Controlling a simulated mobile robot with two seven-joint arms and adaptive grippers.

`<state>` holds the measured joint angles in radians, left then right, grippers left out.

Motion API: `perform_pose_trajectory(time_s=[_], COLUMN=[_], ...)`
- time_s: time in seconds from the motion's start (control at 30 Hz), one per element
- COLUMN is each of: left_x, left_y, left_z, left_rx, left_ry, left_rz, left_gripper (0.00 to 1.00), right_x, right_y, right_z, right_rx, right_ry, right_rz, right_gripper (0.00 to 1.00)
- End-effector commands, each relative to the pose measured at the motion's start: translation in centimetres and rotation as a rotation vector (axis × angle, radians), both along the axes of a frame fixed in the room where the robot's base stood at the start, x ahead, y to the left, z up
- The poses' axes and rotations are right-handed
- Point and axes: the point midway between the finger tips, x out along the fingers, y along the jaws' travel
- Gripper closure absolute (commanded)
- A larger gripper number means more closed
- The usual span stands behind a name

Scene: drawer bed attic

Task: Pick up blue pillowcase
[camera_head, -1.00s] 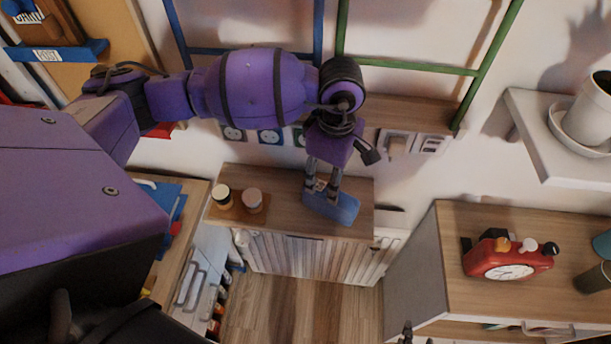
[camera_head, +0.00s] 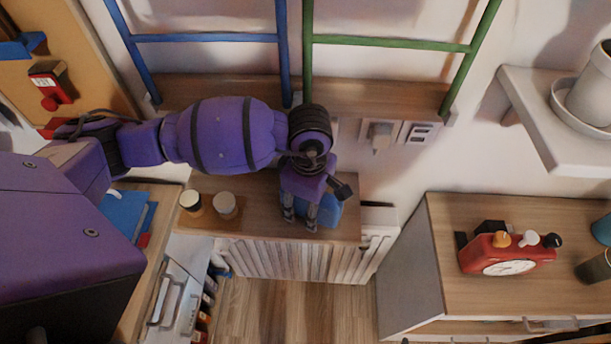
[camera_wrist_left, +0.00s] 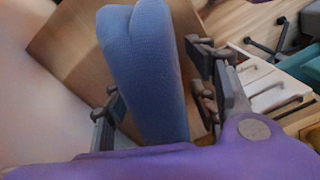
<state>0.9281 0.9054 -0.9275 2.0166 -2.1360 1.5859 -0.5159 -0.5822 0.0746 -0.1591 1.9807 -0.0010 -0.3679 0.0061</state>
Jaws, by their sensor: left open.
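The blue pillowcase (camera_head: 325,212) lies on a small wooden shelf top (camera_head: 265,222) against the wall in the head view. My left gripper (camera_head: 300,222) is over it, pointing down, and hides part of it. In the left wrist view the pillowcase (camera_wrist_left: 146,70) stretches between the two spread fingers of the left gripper (camera_wrist_left: 160,100). The gripper is open, with a gap visible between the pillowcase and the right finger. My right gripper does not show.
Two small jars (camera_head: 224,205) stand left of the gripper on the same shelf. A white radiator (camera_head: 300,260) is below its front edge. A red clock (camera_head: 507,253) stands on a cabinet (camera_head: 445,230) at the right. Blue and green ladder-like frames (camera_head: 390,43) rise behind.

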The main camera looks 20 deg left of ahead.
Motion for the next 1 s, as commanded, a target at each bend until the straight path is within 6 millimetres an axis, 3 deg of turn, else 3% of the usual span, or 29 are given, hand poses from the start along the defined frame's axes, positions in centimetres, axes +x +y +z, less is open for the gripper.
perform_pose_trajectory(time_s=[0.1,0.5,0.77,1.0], left_x=[0.1,0.1,0.1,0.3], left_y=[0.0,0.0,0.0,-0.1], left_z=[0.2,0.2,0.4,2.8], left_rx=[0.000,0.000,-0.001,-0.002], left_ry=[-0.004,-0.003,-0.003,-0.007], left_rz=[-0.001,0.000,0.000,-0.001], left_gripper=[0.49,1.00,1.00,1.00], right_x=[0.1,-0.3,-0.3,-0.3], right_y=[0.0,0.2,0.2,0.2], right_z=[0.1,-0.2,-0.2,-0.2], right_rx=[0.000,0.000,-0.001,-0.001], right_ry=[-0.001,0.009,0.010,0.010], right_rz=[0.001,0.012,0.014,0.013], right_gripper=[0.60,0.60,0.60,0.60])
